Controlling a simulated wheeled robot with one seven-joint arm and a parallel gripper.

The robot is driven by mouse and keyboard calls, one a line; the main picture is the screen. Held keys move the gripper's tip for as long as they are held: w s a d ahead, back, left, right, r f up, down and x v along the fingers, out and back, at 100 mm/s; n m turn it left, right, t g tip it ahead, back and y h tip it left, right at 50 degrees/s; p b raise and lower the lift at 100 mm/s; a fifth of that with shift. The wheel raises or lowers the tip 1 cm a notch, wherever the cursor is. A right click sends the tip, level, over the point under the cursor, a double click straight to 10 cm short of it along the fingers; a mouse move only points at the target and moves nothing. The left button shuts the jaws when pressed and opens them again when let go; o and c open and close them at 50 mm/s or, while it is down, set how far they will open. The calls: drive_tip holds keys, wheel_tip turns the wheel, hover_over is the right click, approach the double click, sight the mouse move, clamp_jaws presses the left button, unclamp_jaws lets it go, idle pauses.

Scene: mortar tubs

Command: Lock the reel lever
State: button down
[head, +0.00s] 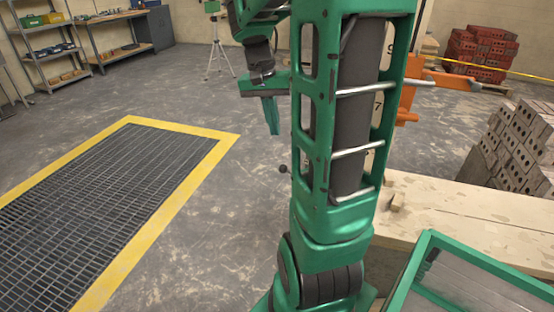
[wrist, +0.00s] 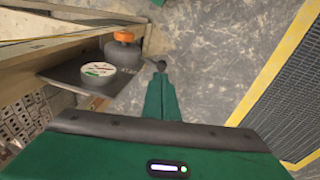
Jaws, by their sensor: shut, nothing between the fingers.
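My gripper (head: 272,130) is shut and empty, its green fingers pointing down, left of my arm in the head view. A dark ball knob (head: 283,168) on a thin rod shows below it, beside my arm. In the wrist view, my fingertips (wrist: 160,78) are close to the dark ball knob (wrist: 161,65); I cannot tell whether they touch. The knob looks like the end of the reel lever, whose rod runs left toward a grey body with an orange cap (wrist: 124,36). A round white disc with coloured marks (wrist: 97,72) lies beside it on a grey plate. My arm hides most of this in the head view.
A pale bench (head: 470,212) and a green-framed clear-topped box (head: 480,285) stand at the right. Orange parts (head: 440,77) show behind my arm. Bricks (head: 520,145) are stacked at right. A yellow-edged floor grate (head: 110,200) lies left. The floor between is clear.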

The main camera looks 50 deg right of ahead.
sight(282, 166)
drive_tip(key=shift+w+d+f+m, duration=0.1)
drive_tip(key=shift+w+d+m, duration=0.3)
drive_tip(key=shift+w+d, duration=0.5)
drive_tip(key=shift+a+f, duration=0.1)
drive_tip(key=f, duration=0.4)
drive_tip(key=s+d+f, duration=0.1)
drive_tip(key=f, duration=0.4)
drive_tip(key=d+f, duration=0.1)
drive_tip(key=f, duration=0.3)
drive_tip(key=shift+s+f, duration=0.25)
drive_tip(key=shift+f, duration=0.05)
